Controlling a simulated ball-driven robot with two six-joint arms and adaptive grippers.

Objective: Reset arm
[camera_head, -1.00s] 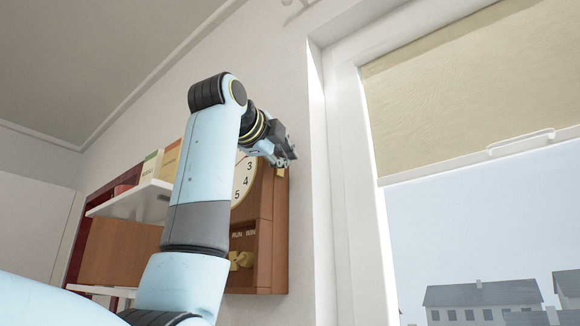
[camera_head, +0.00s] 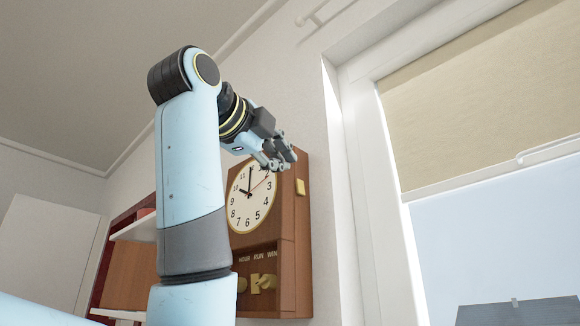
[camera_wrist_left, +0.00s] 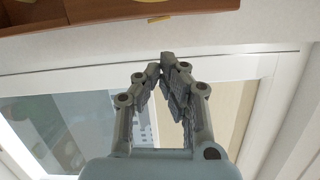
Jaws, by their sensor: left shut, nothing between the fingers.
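My left arm rises from the bottom of the head view, and my left gripper (camera_head: 284,157) is in front of the top of a wooden wall clock (camera_head: 296,210). The left wrist view also shows this gripper (camera_wrist_left: 165,62), with its fingertips together and nothing between them. The clock has a white dial and a lower recess with brass-coloured knobs (camera_head: 262,283). Part of the clock's wooden edge (camera_wrist_left: 60,14) shows at the top of the wrist view. I cannot tell the exact gap between gripper and clock. My right gripper is not in view.
A window frame (camera_head: 372,190) with a beige blind (camera_head: 480,100) stands right of the clock. A white shelf (camera_head: 135,228) is on the wall behind my arm at left. Bare wall lies between clock and window.

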